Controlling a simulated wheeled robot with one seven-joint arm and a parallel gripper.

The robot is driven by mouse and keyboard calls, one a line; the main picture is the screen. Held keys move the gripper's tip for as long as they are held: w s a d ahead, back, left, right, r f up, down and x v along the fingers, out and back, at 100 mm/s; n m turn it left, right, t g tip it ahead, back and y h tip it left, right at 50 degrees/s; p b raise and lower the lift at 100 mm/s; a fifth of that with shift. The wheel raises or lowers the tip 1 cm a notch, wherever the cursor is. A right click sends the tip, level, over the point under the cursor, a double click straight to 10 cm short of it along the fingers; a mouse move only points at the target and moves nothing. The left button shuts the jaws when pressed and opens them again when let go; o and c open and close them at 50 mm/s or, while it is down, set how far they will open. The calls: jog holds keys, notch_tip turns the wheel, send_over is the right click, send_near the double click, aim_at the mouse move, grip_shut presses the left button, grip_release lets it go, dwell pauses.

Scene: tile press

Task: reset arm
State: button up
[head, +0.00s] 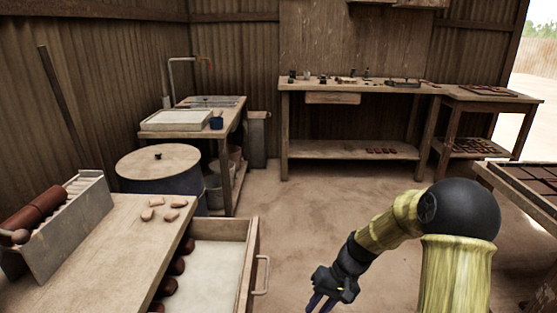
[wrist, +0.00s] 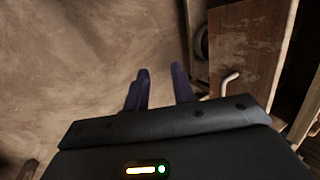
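My arm comes in from the lower right of the head view and bends down to the left. My gripper (head: 322,302) hangs low over the dirt floor, to the right of the open drawer (head: 250,262). In the wrist view its two dark fingers (wrist: 161,82) stand apart with a gap between them and nothing held. The fingertips point toward bare floor, beside a wooden front with a pale handle (wrist: 230,83).
The near-left wooden table (head: 100,255) bears several small clay pieces (head: 155,213) and a grey rack (head: 60,235) with a reddish-brown roller. Several dark rounded pieces lie in the drawer. A lidded blue drum (head: 160,165) and workbenches (head: 350,85) stand farther back. Mid-floor is clear.

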jog(key=s+d+r+t+h, duration=0.2)
jog(key=s+r+h, duration=0.15)
jog(key=s, duration=0.35)
jog(key=s+d+r+t+h, duration=0.2)
jog(key=s+d+r, duration=0.15)
jog(key=s, duration=0.25)
notch_tip(320, 180, up, 34)
jog(key=p, duration=3.4)
jog(key=shift+s+a+r, duration=0.15)
jog(key=shift+a+r, duration=0.1)
jog(key=shift+a, duration=0.05)
jog(key=shift+d+f, duration=0.1)
